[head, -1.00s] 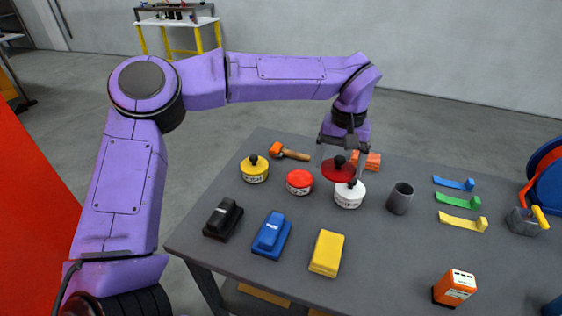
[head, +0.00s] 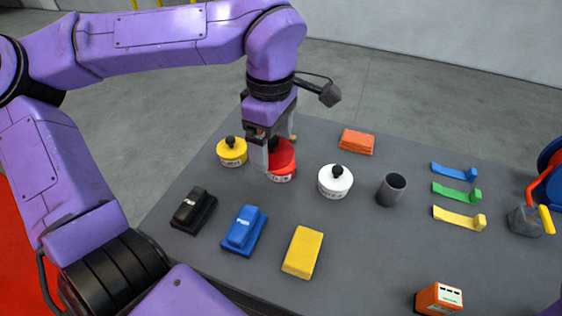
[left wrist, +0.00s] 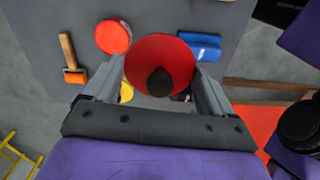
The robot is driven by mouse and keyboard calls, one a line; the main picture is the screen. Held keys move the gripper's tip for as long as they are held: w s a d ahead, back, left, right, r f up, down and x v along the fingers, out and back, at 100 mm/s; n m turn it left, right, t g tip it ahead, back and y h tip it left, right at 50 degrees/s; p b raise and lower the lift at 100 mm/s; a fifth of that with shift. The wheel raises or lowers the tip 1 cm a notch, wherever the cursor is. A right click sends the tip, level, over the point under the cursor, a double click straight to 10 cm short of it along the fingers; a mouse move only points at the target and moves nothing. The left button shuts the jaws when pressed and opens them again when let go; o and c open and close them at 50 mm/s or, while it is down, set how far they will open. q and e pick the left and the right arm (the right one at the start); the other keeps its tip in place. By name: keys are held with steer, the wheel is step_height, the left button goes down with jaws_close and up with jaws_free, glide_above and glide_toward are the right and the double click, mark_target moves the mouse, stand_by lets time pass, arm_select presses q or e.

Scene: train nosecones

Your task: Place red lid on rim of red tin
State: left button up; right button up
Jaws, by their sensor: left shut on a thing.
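My left gripper (head: 270,158) is shut on the red lid (head: 284,152), a disc with a black knob, which shows between the fingers in the left wrist view (left wrist: 155,60). In the left wrist view the red tin (left wrist: 112,37) shows just left of the lid, which looks nearer the camera and off to one side. I cannot tell the height of the gap between them. My right gripper is not in view.
A yellow tin (head: 232,152) and a white tin (head: 335,182), each with a black-knobbed lid, stand either side of the red tin. A grey cup (head: 391,189) is farther right. Black (head: 194,210), blue (head: 244,231) and yellow (head: 303,252) blocks lie in front. An orange block (head: 357,142) lies behind.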

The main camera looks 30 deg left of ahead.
arm_select(q)
steer(key=s+n, duration=0.3)
steer(key=s, duration=0.1)
steer(key=shift+f+n, duration=0.3)
steer(key=shift+n, duration=0.1)
steer(key=w+a+f, duration=0.1)
steer(key=w+f, duration=0.2)
steer(key=w, duration=0.1)
steer(key=w+a+f+p, duration=0.1)
steer(key=w+f, duration=0.2)
steer(key=w, duration=0.1)
steer(key=w+a+f, duration=0.2)
steer(key=w+f, duration=0.1)
steer(key=w, duration=0.1)
steer(key=shift+w+a+f+p, duration=0.1)
steer(key=shift+w+f+p, duration=0.1)
steer(key=shift+w+p, duration=0.15)
step_height(320, 180, down, 3)
steer(key=shift+w+r, duration=0.15)
steer(key=shift+f, duration=0.45)
steer(key=shift+f, duration=0.15)
steer(key=o, duration=0.8)
steer(key=shift+o, duration=0.2)
step_height(320, 180, up, 12)
steer(key=shift+r, duration=0.2)
